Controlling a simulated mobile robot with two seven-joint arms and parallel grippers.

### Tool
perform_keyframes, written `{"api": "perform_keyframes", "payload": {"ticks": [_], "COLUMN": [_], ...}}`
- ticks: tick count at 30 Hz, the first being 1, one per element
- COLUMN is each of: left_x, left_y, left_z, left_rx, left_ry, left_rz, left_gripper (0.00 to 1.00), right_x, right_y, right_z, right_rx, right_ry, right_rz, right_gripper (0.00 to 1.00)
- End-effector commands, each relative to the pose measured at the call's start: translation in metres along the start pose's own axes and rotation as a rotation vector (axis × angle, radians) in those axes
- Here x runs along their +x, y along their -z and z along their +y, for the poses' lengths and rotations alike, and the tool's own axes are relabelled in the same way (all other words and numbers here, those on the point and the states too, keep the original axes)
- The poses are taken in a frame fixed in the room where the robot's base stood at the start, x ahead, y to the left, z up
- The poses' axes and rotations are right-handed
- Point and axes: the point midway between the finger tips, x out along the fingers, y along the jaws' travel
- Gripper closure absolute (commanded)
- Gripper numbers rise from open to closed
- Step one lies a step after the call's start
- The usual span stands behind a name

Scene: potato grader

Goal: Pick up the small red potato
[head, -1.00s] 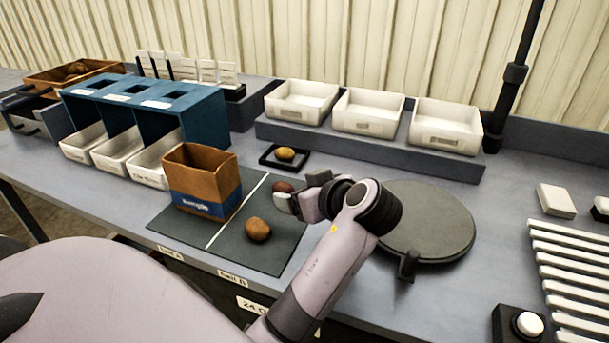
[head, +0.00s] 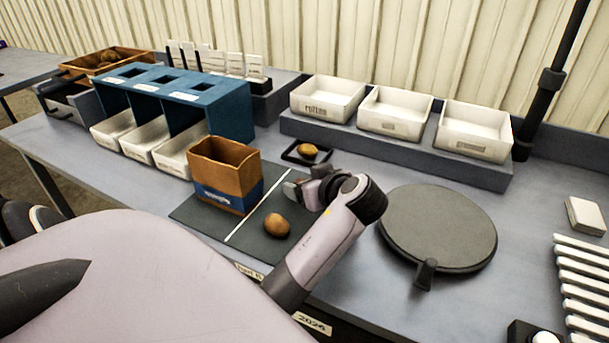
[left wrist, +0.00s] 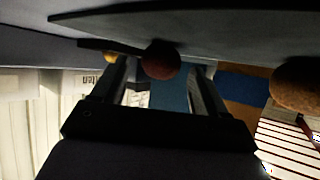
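The small red potato (left wrist: 161,60) lies on the dark mat (head: 252,243), between the two fingers of my left gripper (left wrist: 163,68) in the left wrist view, which is upside down. A gap shows on each side of it, so the gripper is open. In the head view my left gripper (head: 299,183) reaches low over the mat's right part and mostly hides the red potato. A larger brown potato (head: 277,225) lies nearer on the mat; it also shows in the left wrist view (left wrist: 298,84). My right gripper is not in view.
An open cardboard box (head: 228,178) stands on the mat left of the gripper. A yellowish potato (head: 308,151) sits in a small black tray behind it. A round grey plate (head: 437,230) is to the right. White bins (head: 327,98) stand at the back.

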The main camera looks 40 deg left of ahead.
Motion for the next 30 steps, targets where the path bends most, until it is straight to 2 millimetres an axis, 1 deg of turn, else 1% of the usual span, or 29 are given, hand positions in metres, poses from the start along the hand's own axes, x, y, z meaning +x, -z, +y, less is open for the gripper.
{"api": "perform_keyframes", "payload": {"ticks": [1,2,3,5,6,16,20,23,26,29,30], "left_x": [0.0,0.0,0.0,0.0,0.0,-0.001,-0.004,-0.008,-0.017,-0.029,-0.035], "left_y": [0.0,0.0,0.0,0.0,0.0,0.001,0.006,0.015,0.03,0.052,0.062], "left_z": [0.0,0.0,0.0,0.0,0.0,0.0,0.001,0.001,0.001,0.001,0.001], "left_rx": [0.0,0.0,0.0,0.0,0.0,-0.001,-0.004,-0.004,-0.008,-0.01,-0.011], "left_ry": [0.0,0.0,0.0,0.0,0.0,-0.001,-0.001,-0.002,-0.003,-0.004,-0.005], "left_rz": [0.0,0.0,0.0,0.0,0.0,0.001,0.001,0.002,0.001,0.001,0.002], "left_gripper": [0.42,0.52,0.65,0.84,0.86,0.86,0.86,0.86,0.86,0.86,0.86], "right_x": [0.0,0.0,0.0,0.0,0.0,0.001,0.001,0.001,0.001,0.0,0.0], "right_y": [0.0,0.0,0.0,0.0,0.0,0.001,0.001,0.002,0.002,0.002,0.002], "right_z": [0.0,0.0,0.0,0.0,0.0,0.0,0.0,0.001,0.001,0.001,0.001], "right_rx": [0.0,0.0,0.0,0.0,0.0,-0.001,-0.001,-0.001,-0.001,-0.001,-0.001], "right_ry": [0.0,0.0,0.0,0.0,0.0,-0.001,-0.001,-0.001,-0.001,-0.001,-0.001], "right_rz": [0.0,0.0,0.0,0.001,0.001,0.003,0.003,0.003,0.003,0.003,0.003], "right_gripper": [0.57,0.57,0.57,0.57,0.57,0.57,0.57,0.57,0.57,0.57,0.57]}}
